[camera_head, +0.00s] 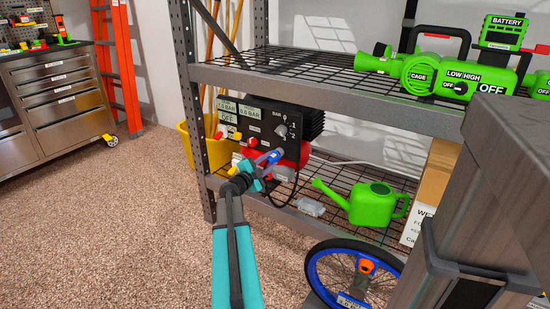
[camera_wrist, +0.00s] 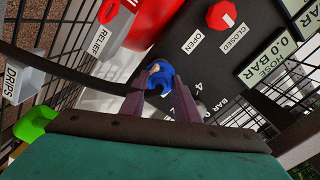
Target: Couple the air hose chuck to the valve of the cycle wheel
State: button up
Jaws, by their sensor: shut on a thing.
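My gripper (camera_head: 260,168) is in front of the compressor (camera_head: 262,128) on the lower shelf. It is shut on the blue air hose chuck (camera_head: 272,157). In the wrist view the chuck (camera_wrist: 158,78) sits between the two fingertips (camera_wrist: 160,92), near the compressor's dark panel (camera_wrist: 190,65). A dark hose (camera_wrist: 70,75) runs left from behind the fingers. The cycle wheel (camera_head: 313,262), with a blue rim and an orange hub, stands at the lower right in the head view, apart from my gripper. Its valve cannot be made out.
A green watering can (camera_head: 373,205) and a small clear box (camera_head: 311,207) are on the lower shelf. A shelf post (camera_head: 190,100) and the wire upper shelf (camera_head: 310,75) border the compressor. Open floor (camera_head: 110,220) lies left. A red knob (camera_wrist: 221,15) is on the panel.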

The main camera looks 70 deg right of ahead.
jog(key=shift+p+x, duration=0.4)
jog(key=shift+x, duration=0.65)
dwell(0.7)
jog(key=o, duration=1.2)
jog(key=shift+a, duration=0.1)
jog(key=shift+p+v, duration=1.05)
jog(key=shift+v, duration=3.4)
jog(key=shift+w, duration=0.15)
